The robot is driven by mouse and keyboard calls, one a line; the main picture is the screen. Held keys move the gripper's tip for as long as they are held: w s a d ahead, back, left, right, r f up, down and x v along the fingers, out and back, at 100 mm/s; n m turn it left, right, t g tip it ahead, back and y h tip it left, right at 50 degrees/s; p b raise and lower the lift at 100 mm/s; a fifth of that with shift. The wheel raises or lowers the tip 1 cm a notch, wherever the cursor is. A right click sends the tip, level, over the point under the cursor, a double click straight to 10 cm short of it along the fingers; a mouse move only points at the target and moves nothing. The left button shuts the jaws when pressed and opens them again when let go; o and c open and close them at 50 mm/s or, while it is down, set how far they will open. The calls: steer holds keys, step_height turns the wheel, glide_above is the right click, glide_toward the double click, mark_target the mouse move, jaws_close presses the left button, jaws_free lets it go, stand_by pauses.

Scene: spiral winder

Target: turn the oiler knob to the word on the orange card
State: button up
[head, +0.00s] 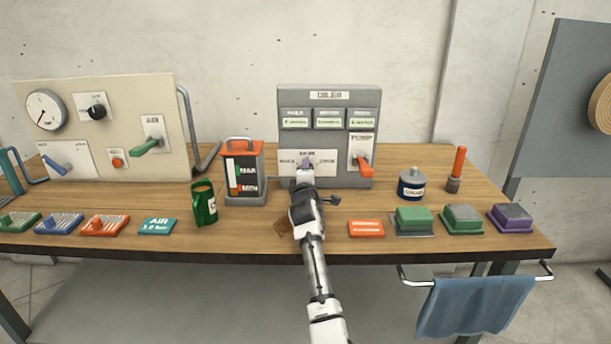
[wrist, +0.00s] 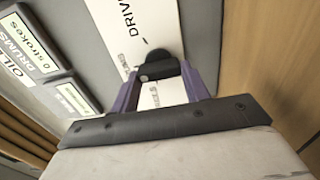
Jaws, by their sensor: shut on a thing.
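The oiler unit (head: 330,95) is a grey upright box at the back of the bench, with three green-lit counters and a red pump lever (head: 364,164). Its knob sits on a white label plate (head: 325,158), mostly hidden by my gripper in the head view. My gripper (head: 306,166) reaches the plate from the front. In the wrist view its purple fingers are shut on the dark knob (wrist: 158,69). The word DRIVE reads beside the knob; smaller words are partly hidden. Where the knob points is unclear. The orange card (head: 366,229) lies on the bench; its word is too small to read.
A black-and-orange oil container (head: 243,172) and a green can (head: 204,204) stand left of my arm. A dark blue-grey jar (head: 411,187) and several coloured blocks (head: 463,219) are to the right. A control panel (head: 130,95) stands at the left back.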

stand_by(0.3)
steer(key=o, duration=1)
steer(key=s+b, duration=0.2)
steer(key=s, duration=1.1)
steer(key=shift+s, duration=0.4)
